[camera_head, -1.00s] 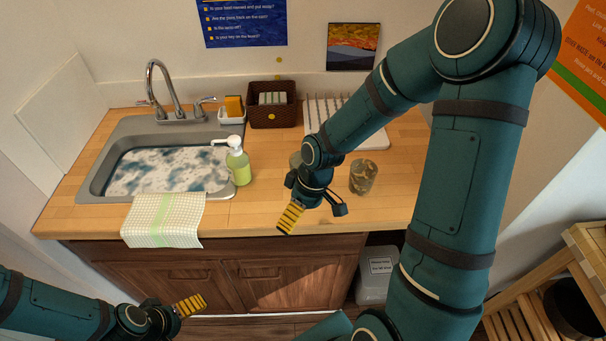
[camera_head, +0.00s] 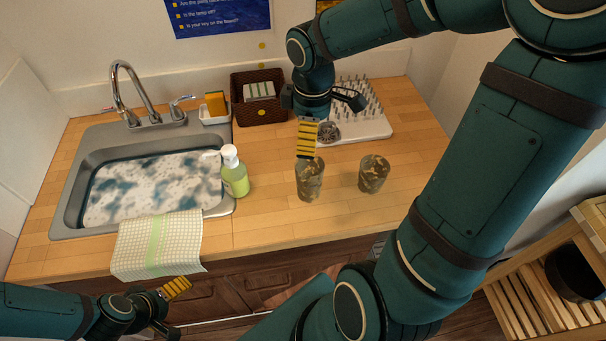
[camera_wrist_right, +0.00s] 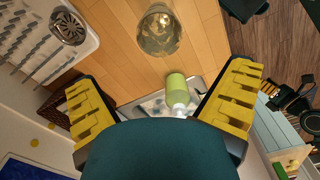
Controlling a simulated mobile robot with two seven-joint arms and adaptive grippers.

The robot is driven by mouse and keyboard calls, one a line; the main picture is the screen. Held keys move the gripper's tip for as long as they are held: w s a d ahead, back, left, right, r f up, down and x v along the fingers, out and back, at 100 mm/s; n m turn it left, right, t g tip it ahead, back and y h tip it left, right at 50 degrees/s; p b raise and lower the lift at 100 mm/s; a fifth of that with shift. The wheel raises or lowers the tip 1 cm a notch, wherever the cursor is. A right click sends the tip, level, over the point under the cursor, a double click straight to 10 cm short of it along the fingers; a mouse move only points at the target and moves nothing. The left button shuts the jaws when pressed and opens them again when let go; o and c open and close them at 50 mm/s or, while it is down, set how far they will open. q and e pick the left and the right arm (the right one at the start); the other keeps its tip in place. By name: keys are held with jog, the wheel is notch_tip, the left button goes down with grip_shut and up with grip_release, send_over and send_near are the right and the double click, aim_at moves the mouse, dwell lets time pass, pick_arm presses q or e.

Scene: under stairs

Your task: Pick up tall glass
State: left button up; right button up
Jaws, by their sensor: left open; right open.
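Two clear, patterned glasses stand upright on the wooden counter. The left one (camera_head: 310,182) looks taller than the right one (camera_head: 374,174). My right gripper (camera_head: 332,128) is open and empty, above the back of the counter; in the head view its yellow-padded finger overlaps the left glass's rim. I cannot tell if they touch. The right wrist view shows one glass (camera_wrist_right: 160,32) beyond the open fingers (camera_wrist_right: 160,85), not between them; which glass is unclear. My left gripper (camera_head: 168,308) is open and empty, low in front of the counter.
A green soap bottle (camera_head: 235,174) stands left of the glasses, beside the filled sink (camera_head: 226,205). A spiked drying rack (camera_head: 377,127) with a round metal strainer (camera_head: 329,132) and a brown basket (camera_head: 265,112) are behind. A cloth (camera_head: 157,245) hangs over the front edge. Counter before the glasses is clear.

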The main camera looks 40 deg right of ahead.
jog(key=b, duration=0.1)
send_near(310, 167)
notch_tip(310, 167, down, 2)
jog(key=s+a, duration=0.2)
jog(key=s, duration=0.1)
jog(key=f, duration=0.2)
jog(key=w+f+b, duration=0.1)
jog(key=f, duration=0.1)
jog(key=shift+f, duration=0.2)
jog(key=c, duration=1.2)
